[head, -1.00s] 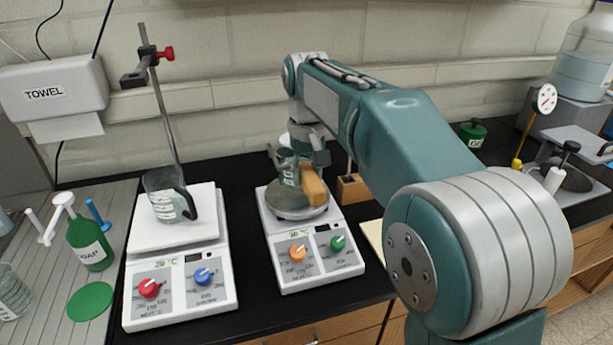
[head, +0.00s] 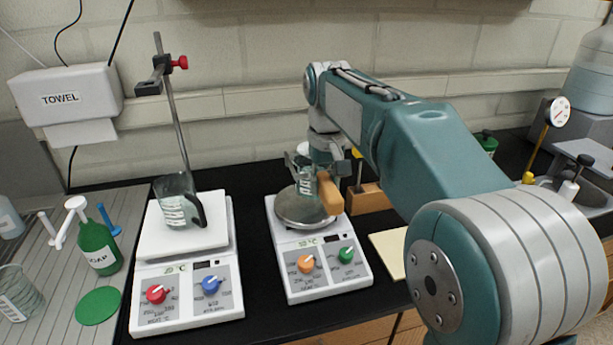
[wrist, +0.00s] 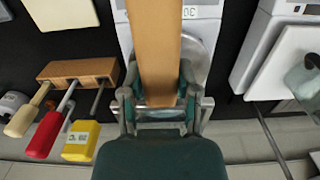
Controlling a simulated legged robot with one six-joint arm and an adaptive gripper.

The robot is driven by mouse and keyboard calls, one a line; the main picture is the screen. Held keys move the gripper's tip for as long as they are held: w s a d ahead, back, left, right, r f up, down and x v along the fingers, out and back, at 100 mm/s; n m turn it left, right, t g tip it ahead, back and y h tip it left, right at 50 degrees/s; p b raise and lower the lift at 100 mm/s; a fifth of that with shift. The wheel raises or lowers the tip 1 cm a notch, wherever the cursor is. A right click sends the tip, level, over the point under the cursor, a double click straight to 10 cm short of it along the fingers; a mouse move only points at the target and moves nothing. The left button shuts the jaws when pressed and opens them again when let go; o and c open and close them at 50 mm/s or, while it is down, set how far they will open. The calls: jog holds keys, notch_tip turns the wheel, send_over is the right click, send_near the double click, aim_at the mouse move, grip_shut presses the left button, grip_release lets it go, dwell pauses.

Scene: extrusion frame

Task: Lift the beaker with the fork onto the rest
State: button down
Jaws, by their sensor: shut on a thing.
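My gripper (head: 322,168) is above the right hotplate, shut on a tool with a tan wooden handle (head: 330,193), which I take to be the fork. The handle also fills the upper middle of the wrist view (wrist: 155,50), between the fingers. The fork's prongs cannot be made out. A clear beaker (head: 305,180) shows beside the gripper over the round metal plate (head: 290,212). I cannot tell whether it touches the plate or the fork. A second beaker (head: 178,203) with a dark handle is on the left hotplate. I cannot identify the rest.
The left hotplate (head: 150,245) has a rod stand with a clamp (head: 160,75) rising behind it. A wooden block (head: 368,199) is right of the right hotplate (head: 320,275); several tool handles show at it in the wrist view. A green soap bottle (head: 98,248) is at left.

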jog(key=s+d, duration=0.3)
jog(key=d, duration=0.8)
jog(key=s+d, duration=0.3)
jog(key=d, duration=0.8)
jog(key=shift+s+d, duration=0.2)
jog(key=shift+d, duration=0.05)
dwell(2.2)
jog(key=shift+a+f, duration=0.1)
dwell(0.8)
jog(key=shift+f, duration=5.95)
